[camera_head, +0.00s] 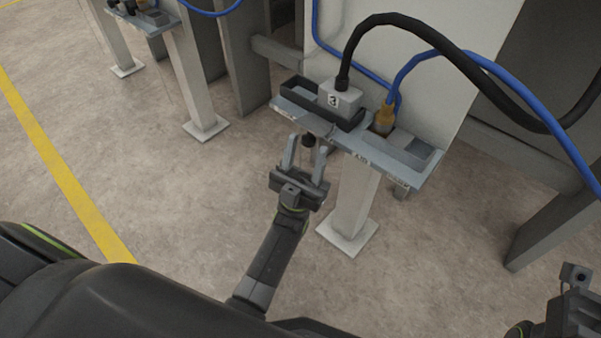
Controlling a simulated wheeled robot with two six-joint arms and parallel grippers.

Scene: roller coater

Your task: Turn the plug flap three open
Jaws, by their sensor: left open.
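The plug block marked 3 (340,97) is grey, with a black cable rising from its top. It sits in a dark holder (297,88) on the grey-blue shelf (368,150). A small dark knob (309,140) hangs under the shelf's front edge. Which part is the flap, and whether it stands open, I cannot tell. My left gripper (306,158) is open, its two fingers pointing at the shelf's front edge with the knob between or just behind them. Contact is not clear. My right gripper (575,278) shows only partly at the lower right corner; its fingers are not visible.
A brown-orange connector (384,118) with a blue hose stands right of the plug block. A white post (351,200) holds the shelf. Black cable and blue hose arch across the right. Another post (194,85) stands left. The floor in front is clear.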

